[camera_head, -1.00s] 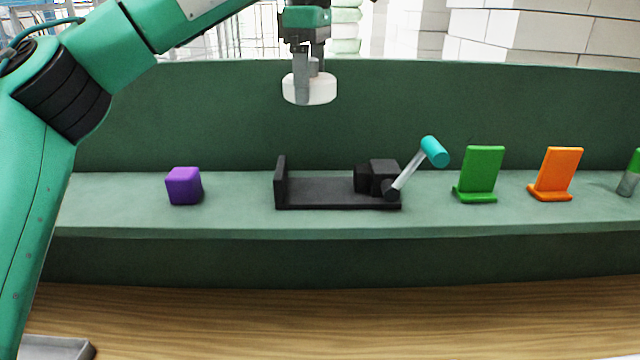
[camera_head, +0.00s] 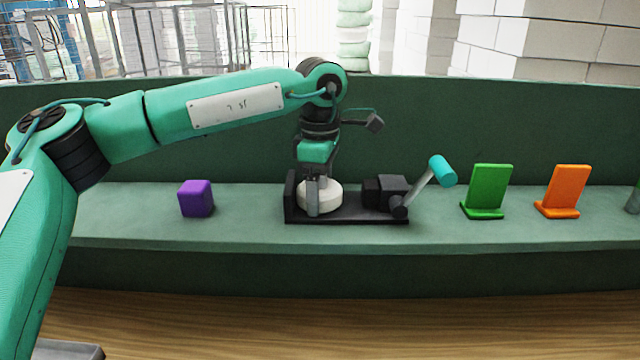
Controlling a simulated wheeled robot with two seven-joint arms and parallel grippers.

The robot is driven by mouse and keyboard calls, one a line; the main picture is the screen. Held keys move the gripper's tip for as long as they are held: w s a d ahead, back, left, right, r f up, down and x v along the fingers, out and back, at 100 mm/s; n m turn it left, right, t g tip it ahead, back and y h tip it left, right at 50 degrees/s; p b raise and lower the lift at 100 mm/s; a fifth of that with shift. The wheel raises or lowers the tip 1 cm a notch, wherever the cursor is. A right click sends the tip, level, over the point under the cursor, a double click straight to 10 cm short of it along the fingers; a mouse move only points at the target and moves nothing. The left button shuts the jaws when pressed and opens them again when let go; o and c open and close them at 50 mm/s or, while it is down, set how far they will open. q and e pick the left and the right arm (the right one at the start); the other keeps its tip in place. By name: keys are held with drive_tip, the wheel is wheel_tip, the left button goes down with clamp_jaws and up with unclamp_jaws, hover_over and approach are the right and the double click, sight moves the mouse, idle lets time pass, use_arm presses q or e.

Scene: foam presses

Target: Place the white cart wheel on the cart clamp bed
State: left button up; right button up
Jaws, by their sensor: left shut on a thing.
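The white cart wheel (camera_head: 331,194) is in the black clamp bed, near its left end wall. My left gripper (camera_head: 315,205) points down and is shut on the wheel. The wheel looks level and low over the bed floor; I cannot tell whether it touches. The cart clamp bed (camera_head: 345,218) lies on the green shelf, with a black jaw block (camera_head: 385,190) at its right and a grey lever with a teal handle (camera_head: 442,171) tilted up to the right. There is a gap between wheel and jaw block. My right gripper is not in view.
A purple cube (camera_head: 196,199) stands to the left of the clamp. A green stand (camera_head: 488,190) and an orange stand (camera_head: 565,190) are to the right. The green shelf (camera_head: 250,232) has a tall back panel (camera_head: 150,135) close behind.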

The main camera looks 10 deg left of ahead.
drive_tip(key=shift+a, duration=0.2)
use_arm(q)
drive_tip(key=shift+f, duration=0.2)
drive_tip(key=o, duration=1.1)
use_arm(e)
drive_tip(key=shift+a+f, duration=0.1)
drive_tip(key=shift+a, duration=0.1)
use_arm(q)
drive_tip(key=shift+r, duration=0.15)
drive_tip(key=shift+r, duration=0.25)
wheel_tip(320, 180, up, 12)
drive_tip(key=shift+f+b, duration=0.15)
drive_tip(key=shift+b, duration=0.85)
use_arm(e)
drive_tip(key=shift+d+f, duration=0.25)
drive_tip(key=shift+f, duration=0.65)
use_arm(q)
drive_tip(key=shift+s+f, duration=0.1)
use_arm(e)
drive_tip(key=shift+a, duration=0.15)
